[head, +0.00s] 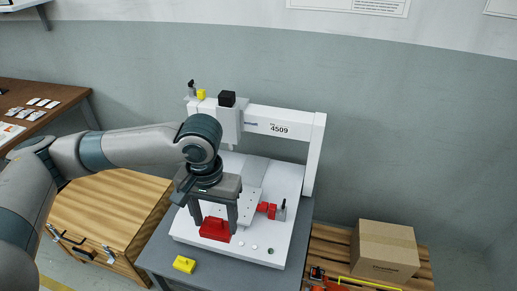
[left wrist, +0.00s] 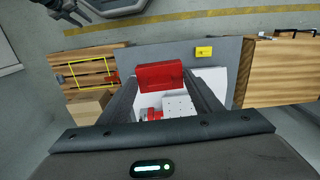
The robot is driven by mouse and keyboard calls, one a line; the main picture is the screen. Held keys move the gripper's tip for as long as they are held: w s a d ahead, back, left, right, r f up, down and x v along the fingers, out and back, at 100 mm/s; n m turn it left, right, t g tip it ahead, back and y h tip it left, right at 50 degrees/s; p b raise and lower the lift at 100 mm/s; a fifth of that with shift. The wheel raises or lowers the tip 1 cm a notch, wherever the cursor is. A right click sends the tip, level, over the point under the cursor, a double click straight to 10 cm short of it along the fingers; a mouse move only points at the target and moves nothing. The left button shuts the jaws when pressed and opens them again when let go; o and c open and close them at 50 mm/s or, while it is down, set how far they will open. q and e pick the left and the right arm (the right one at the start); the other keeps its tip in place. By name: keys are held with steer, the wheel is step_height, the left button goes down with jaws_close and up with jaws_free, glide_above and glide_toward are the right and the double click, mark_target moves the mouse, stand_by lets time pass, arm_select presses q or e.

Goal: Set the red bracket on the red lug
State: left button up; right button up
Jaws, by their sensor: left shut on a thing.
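The red bracket (head: 214,230) is between the fingertips of my left gripper (head: 215,222), which is shut on it. The bracket hangs over the front part of the white machine's base plate; whether it touches the plate is hard to tell. In the left wrist view the bracket (left wrist: 160,75) spans the gap between the fingers (left wrist: 160,82). The red lug (head: 267,210) is on the machine, right of and behind the bracket, beside a small grey upright part. The lug also shows partly in the left wrist view (left wrist: 150,113).
The white gantry machine (head: 312,155) stands on a grey table (head: 158,258). A yellow block (head: 184,264) lies at the table's front left. A wooden cabinet (head: 105,205) stands left. A cardboard box (head: 385,247) sits on a pallet at right. Small round parts dot the base plate.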

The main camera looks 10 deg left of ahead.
arm_select(q)
steer(key=s+f, duration=0.4)
steer(key=f, duration=0.9)
steer(key=shift+f, duration=0.2)
steer(key=shift+w, duration=0.1)
steer(key=shift+a, duration=0.1)
